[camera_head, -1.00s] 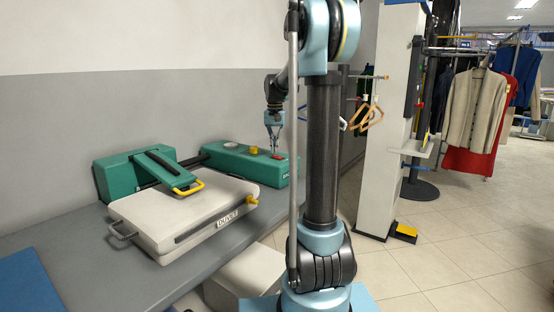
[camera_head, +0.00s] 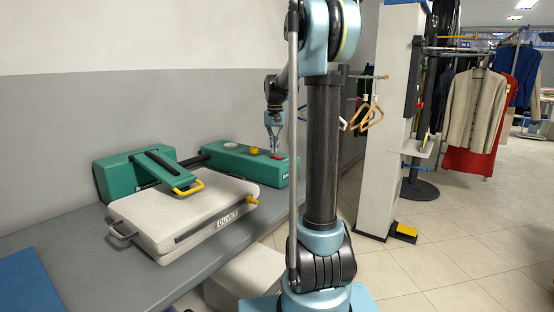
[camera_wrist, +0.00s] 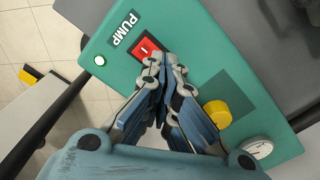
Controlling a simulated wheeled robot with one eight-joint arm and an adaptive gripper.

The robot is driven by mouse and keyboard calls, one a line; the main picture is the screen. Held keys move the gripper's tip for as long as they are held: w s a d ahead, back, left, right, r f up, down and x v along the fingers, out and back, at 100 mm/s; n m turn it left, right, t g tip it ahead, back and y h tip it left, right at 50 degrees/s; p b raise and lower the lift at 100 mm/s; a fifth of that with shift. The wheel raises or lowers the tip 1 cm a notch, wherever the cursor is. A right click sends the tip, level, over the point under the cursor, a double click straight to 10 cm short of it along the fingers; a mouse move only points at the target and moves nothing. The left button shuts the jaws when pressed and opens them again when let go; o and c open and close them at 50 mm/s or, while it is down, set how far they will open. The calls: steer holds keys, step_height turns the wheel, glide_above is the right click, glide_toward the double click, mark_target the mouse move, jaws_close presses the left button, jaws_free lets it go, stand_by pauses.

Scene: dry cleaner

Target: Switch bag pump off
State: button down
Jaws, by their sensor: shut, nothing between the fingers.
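The pump box (camera_head: 228,161) is a green housing on the grey counter, beside the white bag case. In the wrist view its panel (camera_wrist: 190,25) carries the word PUMP, a red rocker switch (camera_wrist: 147,47), a lit round lamp (camera_wrist: 100,60), a yellow knob (camera_wrist: 217,113) and a gauge (camera_wrist: 258,149). My gripper (camera_wrist: 164,62) is shut and empty, pointing down at the panel. Its fingertips are at the switch's lower edge and cover part of it. I cannot tell whether they touch it. The head view shows my gripper (camera_head: 274,152) over the box near the red switch (camera_head: 279,157).
A white case labelled DUVET (camera_head: 185,215) lies on the counter (camera_head: 75,250), with a green clamp unit (camera_head: 145,176) with a yellow handle behind it. A white pillar (camera_head: 385,120) and hanging clothes (camera_head: 475,100) stand to the right. The tiled floor at right is mostly clear.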

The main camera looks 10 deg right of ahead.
mark_target(275, 155)
steer(key=shift+f, duration=0.9)
stand_by(0.6)
steer(key=shift+r, duration=3.5)
steer(key=shift+s, duration=0.15)
steer(key=s+f, duration=0.2)
steer(key=s, duration=1)
steer(key=s+f+n+t, duration=0.1)
steer(key=s+f, duration=0.9)
steer(key=s, duration=0.3)
steer(key=s+d+f+n+t, duration=0.1)
steer(key=s+f+n, duration=0.1)
steer(key=s+f, duration=0.8)
steer(key=s, duration=0.3)
steer(key=shift+s+d, duration=0.2)
steer(key=shift+d, duration=0.05)
steer(key=shift+f, duration=0.1)
